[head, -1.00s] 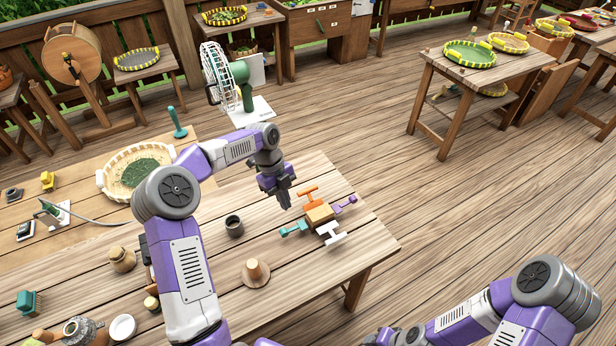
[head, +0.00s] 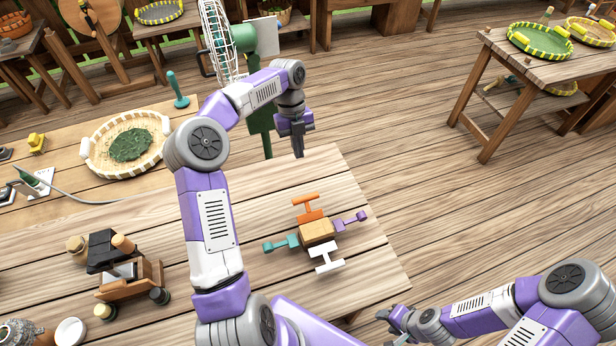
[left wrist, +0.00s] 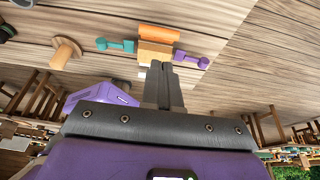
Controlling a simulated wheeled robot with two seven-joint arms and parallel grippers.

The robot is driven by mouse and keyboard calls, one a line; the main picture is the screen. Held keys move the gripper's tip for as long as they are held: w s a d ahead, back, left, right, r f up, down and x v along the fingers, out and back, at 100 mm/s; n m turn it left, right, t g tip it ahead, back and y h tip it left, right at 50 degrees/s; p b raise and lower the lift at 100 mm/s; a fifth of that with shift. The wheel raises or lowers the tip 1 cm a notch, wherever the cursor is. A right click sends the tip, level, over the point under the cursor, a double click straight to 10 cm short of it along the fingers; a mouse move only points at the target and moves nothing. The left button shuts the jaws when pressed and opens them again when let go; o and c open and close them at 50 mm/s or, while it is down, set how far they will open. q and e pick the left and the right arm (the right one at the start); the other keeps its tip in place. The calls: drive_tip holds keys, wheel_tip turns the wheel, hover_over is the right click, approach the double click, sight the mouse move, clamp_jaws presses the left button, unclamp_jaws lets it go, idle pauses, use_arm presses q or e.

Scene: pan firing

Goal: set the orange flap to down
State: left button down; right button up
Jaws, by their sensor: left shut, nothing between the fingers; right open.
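The orange flap (head: 307,206) is a T-shaped paddle at the back side of a small wooden block (head: 317,231) on the table. It also shows in the left wrist view (left wrist: 159,32); its exact tilt is hard to tell. A teal paddle (head: 282,244), a purple paddle (head: 350,221) and a white paddle (head: 326,258) stick out from the block's other sides. My left gripper (head: 298,153) is shut and empty, above and behind the orange flap, apart from it. My right gripper (head: 388,317) is open at the lower right, away from the block.
A wooden cart-like thing (head: 132,285) stands left of my left arm. A basket with green contents (head: 95,160) and a green fan (head: 243,38) are behind. The left wrist view shows a wooden cone (left wrist: 66,52). The table around the block is mostly clear.

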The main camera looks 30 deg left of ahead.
use_arm(q)
drive_tip(key=b, duration=0.1)
hover_over(308, 209)
drive_tip(key=w+a, duration=0.3)
wheel_tip(308, 209, down, 13)
drive_tip(key=shift+s, duration=0.1)
use_arm(e)
drive_tip(key=shift+f, duration=0.7)
use_arm(q)
drive_tip(key=shift+a, duration=0.1)
